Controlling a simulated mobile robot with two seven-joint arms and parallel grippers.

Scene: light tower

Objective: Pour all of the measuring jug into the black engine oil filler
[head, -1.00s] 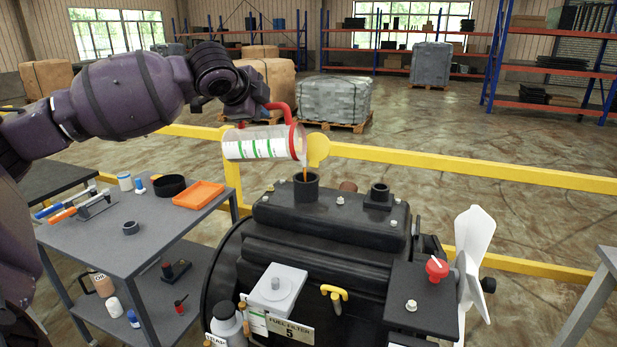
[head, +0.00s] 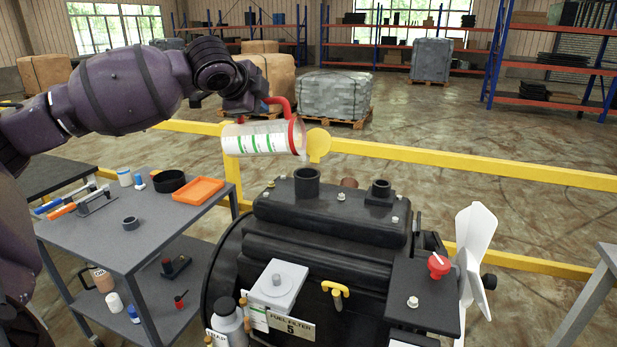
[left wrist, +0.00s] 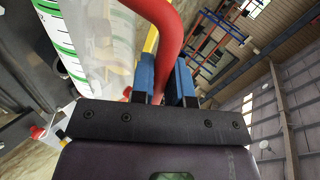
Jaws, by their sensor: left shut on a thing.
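The clear measuring jug (head: 258,139), with green marks, a red rim and a red handle, lies tipped nearly on its side, mouth to the right. Its mouth is above and slightly left of the black engine oil filler (head: 306,184), apart from it. No stream shows between them, and I see no clear liquid inside the jug. My left gripper (head: 268,103) is shut on the jug's handle. In the left wrist view the blue fingers of this gripper (left wrist: 164,82) close around the red handle (left wrist: 160,30), beside the jug's wall (left wrist: 105,40). My right gripper is not in view.
The black engine (head: 325,240) has a second, smaller neck (head: 380,190), a red knob (head: 438,266) and a white fan (head: 474,245). A grey cart (head: 130,255) with an orange tray (head: 199,191) stands left. A yellow rail (head: 450,168) runs behind.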

